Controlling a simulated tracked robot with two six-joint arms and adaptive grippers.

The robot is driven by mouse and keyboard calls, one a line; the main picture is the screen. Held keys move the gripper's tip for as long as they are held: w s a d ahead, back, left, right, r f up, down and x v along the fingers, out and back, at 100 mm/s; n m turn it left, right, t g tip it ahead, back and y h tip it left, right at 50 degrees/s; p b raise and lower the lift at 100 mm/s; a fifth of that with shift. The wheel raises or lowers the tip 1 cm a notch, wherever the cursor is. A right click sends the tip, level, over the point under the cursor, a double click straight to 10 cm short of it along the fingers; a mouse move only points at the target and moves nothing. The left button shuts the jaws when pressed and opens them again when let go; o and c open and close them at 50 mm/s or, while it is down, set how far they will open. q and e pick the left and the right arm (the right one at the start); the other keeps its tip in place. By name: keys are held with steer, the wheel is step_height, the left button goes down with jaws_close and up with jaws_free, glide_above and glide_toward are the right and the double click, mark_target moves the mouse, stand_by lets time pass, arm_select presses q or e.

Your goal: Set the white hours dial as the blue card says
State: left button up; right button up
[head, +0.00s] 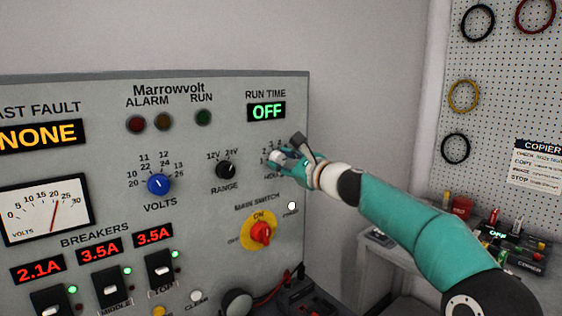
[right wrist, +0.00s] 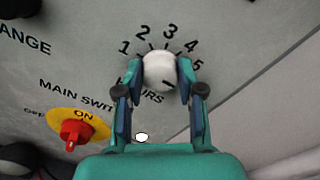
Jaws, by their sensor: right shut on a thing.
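The white hours dial (right wrist: 159,68) is on the grey panel (right wrist: 230,30), with the numbers 1 to 5 fanned around its upper side. A short dark mark shows on the dial's lower right part. My right gripper (right wrist: 158,84) has its fingers on both sides of the dial and is shut on it. In the head view the right gripper (head: 281,158) reaches the panel from the right and covers much of the dial and its numbers. The run time display (head: 266,111) reads OFF. No blue card can be made out. My left gripper is out of view.
A red main switch (head: 261,232) on a yellow plate sits below the dial. A black range knob (head: 226,169) and a blue volts knob (head: 158,185) are to the left. A pegboard (head: 500,85) with cable loops and a bench with small parts stand at the right.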

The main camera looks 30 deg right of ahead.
steer(key=shift+w+f, duration=0.1)
steer(key=shift+f, duration=0.4)
steer(key=o, duration=1.1)
steer(key=shift+d+r, duration=0.1)
steer(key=shift+d, duration=0.05)
steer(key=shift+o, duration=0.2)
steer(key=shift+r, duration=0.15)
steer(key=shift+s, duration=0.2)
steer(key=s, duration=1.1)
steer(key=shift+s+d, duration=0.35)
